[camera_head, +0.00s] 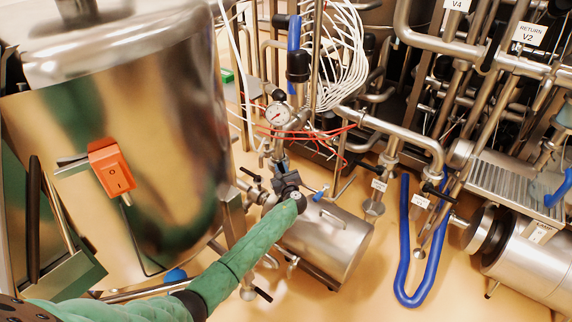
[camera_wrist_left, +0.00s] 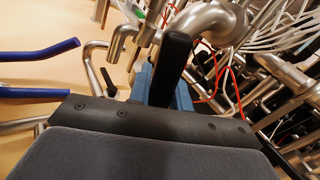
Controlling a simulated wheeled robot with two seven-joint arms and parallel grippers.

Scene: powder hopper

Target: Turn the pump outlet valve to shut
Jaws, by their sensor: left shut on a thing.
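My left arm in its green sleeve reaches in from the bottom left of the head view, and its gripper (camera_head: 281,168) is at the pipework just above the steel pump body (camera_head: 330,243). In the left wrist view a black valve handle (camera_wrist_left: 173,62) stands upright between the blue-grey fingers of the gripper (camera_wrist_left: 163,84), which is shut on it. In the head view my gripper and wrist hide the handle and most of the valve body. My right gripper is in neither view.
A large steel hopper (camera_head: 180,190) with an orange switch box (camera_head: 112,167) fills the left. A pressure gauge (camera_head: 278,115) stands just above my gripper. Pipes, red wires and a blue hose (camera_head: 404,240) lie to the right. The floor (camera_head: 440,295) at the bottom right is partly clear.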

